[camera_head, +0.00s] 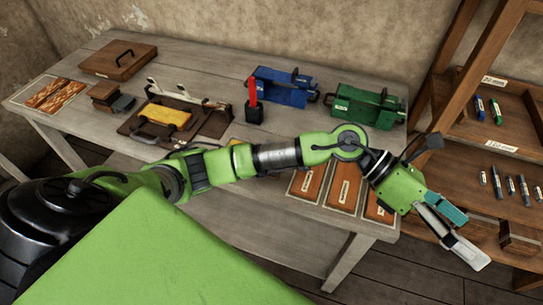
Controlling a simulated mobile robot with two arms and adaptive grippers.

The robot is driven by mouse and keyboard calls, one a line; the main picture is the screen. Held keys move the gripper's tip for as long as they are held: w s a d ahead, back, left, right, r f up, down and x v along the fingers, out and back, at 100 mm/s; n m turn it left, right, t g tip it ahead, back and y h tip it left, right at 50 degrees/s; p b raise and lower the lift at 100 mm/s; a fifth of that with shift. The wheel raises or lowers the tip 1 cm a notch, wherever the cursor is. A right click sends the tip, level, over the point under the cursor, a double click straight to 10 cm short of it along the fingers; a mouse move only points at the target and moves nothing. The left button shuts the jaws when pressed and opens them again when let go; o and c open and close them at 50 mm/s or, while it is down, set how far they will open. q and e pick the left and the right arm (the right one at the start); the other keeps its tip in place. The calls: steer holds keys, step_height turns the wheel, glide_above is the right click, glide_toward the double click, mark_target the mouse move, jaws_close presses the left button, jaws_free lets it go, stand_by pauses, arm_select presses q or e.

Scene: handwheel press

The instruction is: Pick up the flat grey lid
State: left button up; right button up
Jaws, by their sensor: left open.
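A small flat dark grey piece (123,104) lies at the left part of the table, against a brown block (104,91). It looks like the grey lid, but it is too small to be sure. My left gripper (455,232) is at the right, beyond the table's right end and in front of the shelf. It is open, its two fingers apart, and far from the grey piece. I see nothing clear between the fingers. My right gripper is not in view.
The wooden table (225,205) carries a brown case (118,60), a yellow block (165,116), a red-handled tool (253,100), a blue box (283,88) and a green box (366,106). A shelf (470,155) with pens stands right. My left arm crosses above the table.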

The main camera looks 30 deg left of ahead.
arm_select(q)
steer(key=w+a+f+m+y, duration=0.25)
steer(key=a+f+y, duration=0.35)
steer(key=a, duration=0.4)
steer(key=w+a+f+m+y, duration=0.2)
steer(key=w+a+f+y, duration=0.2)
steer(key=a+f+y, duration=0.45)
steer(key=w+a+r+n+y, duration=0.1)
steer(key=w+a+r+y, duration=0.1)
steer(key=a, duration=0.5)
steer(key=w+a+r+y, duration=0.1)
steer(key=a+r+y, duration=0.15)
steer(key=a, duration=0.55)
steer(key=w+a+r+n+y, duration=0.1)
steer(key=w+a+r, duration=0.1)
steer(key=a, duration=0.5)
steer(key=shift+m, duration=0.35)
steer(key=x, duration=0.7)
steer(key=shift+a+f+p, duration=0.2)
steer(key=shift+a+p, duration=0.1)
steer(key=shift+p, duration=0.05)
steer(key=x, duration=0.1)
steer(key=p+x, duration=0.2)
steer(key=x, duration=0.1)
steer(key=shift+w+a+f, duration=0.1)
steer(key=shift+w, duration=0.25)
steer(key=shift+a+f+t, duration=0.2)
steer(key=shift+f+t, duration=0.1)
steer(key=shift+f, duration=0.25)
steer(key=c, duration=1.2)
